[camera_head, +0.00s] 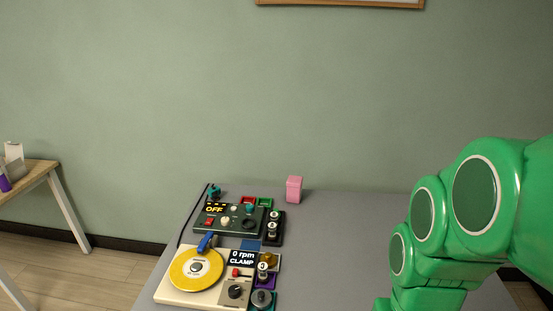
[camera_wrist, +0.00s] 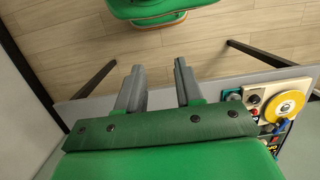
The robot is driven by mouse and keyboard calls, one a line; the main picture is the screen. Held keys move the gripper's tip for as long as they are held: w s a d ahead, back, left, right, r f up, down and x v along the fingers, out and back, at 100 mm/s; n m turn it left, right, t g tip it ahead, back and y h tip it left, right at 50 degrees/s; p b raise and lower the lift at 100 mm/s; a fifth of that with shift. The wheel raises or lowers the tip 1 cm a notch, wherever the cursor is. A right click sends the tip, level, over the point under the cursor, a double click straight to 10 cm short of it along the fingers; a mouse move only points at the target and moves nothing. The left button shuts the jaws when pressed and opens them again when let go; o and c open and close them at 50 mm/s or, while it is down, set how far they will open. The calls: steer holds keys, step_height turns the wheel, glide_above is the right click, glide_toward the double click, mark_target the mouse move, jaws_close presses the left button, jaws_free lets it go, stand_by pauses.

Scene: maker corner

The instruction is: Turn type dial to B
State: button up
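Two devices stand on the grey table. A dark green panel (camera_head: 230,219) has a display reading OFF and several knobs. In front of it, a cream unit (camera_head: 172,292) carries a yellow disc (camera_head: 184,279), a display (camera_head: 242,258) reading "0 rpm CLAMP" and a dark knob (camera_head: 235,291). I cannot tell which knob is the type dial; no letter B is legible. My gripper (camera_wrist: 160,75) is open and empty in the wrist view, well apart from the devices. The yellow disc (camera_wrist: 286,104) also shows at that view's right edge.
A pink block (camera_head: 294,189) stands behind the devices. The table's middle and right are bare where visible. A wooden side table (camera_head: 38,172) stands far left.

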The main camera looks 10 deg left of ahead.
steer(key=o, duration=0.4)
steer(key=shift+n+y, duration=0.3)
steer(key=shift+y, duration=0.3)
steer(key=w, duration=0.2)
steer(key=w+a+r, duration=0.1)
steer(key=w, duration=0.1)
steer(key=w+a+r, duration=0.1)
steer(key=w, duration=0.2)
steer(key=shift+a+r, duration=0.1)
steer(key=w+a+f+n+t+h, duration=0.1)
steer(key=w+a+f+n, duration=0.15)
steer(key=w, duration=1.65)
steer(key=w+a+f+n+t, duration=0.1)
steer(key=w+a+n, duration=0.3)
steer(key=w, duration=1.5)
steer(key=n+y, duration=0.4)
steer(key=n, duration=0.7)
glide_toward(225, 219)
steer(key=shift+x, duration=4.25)
